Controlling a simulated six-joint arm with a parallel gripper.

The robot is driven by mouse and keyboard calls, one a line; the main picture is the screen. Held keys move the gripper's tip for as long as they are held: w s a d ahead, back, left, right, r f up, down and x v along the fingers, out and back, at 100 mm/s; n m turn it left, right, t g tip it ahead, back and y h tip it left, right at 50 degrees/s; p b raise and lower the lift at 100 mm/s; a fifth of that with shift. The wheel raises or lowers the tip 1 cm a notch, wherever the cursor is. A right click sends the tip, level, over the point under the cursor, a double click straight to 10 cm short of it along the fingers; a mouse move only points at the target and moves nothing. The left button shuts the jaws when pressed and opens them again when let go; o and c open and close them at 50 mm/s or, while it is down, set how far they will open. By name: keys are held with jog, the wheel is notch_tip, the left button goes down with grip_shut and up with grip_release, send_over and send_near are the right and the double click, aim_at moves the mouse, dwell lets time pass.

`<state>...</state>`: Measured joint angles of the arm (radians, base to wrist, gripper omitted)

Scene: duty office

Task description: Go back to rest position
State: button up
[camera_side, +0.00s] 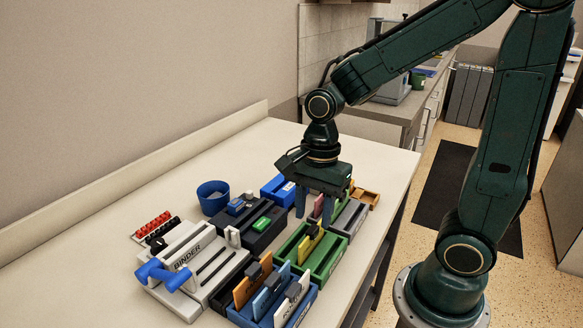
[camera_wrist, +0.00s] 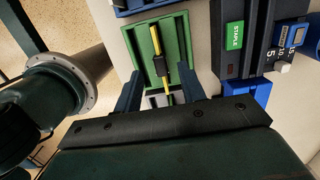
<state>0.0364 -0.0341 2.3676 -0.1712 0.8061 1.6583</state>
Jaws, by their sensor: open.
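My gripper (camera_side: 314,206) hangs fingers down over the row of trays in the side view. In the wrist view my gripper (camera_wrist: 160,95) is open, its two fingers apart with nothing clamped between them. A green tray (camera_wrist: 179,35) holds a yellow card (camera_wrist: 154,40) with a black clip, seen beyond the gap between the fingers. In the side view the green tray (camera_side: 329,262) and yellow card (camera_side: 312,241) are just in front of the gripper. A pink card (camera_side: 318,207) shows close by the fingers; whether they touch it I cannot tell.
A white binder machine (camera_side: 208,258) with a blue handle (camera_side: 165,272) stands at the left. A blue tray (camera_side: 312,296) with upright cards is at the front. A black STAPLE unit (camera_side: 262,236) and blue cup (camera_side: 213,191) are behind. A grey tray (camera_side: 350,218) is at right.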

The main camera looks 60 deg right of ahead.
jog(key=shift+r, duration=1.85)
jog(key=shift+r, duration=0.1)
jog(key=s+d+r+n+t, duration=0.1)
jog(key=s+r+n+t, duration=0.1)
jog(key=n, duration=0.7)
jog(key=s+d+r+n+t+h, duration=0.1)
jog(key=s+r+n+t, duration=0.2)
jog(key=n, duration=0.6)
jog(key=s+r, duration=0.2)
jog(key=s, duration=0.1)
jog(key=shift+s+d+t, duration=0.15)
jog(key=shift+d+t, duration=0.1)
jog(key=shift+t, duration=0.05)
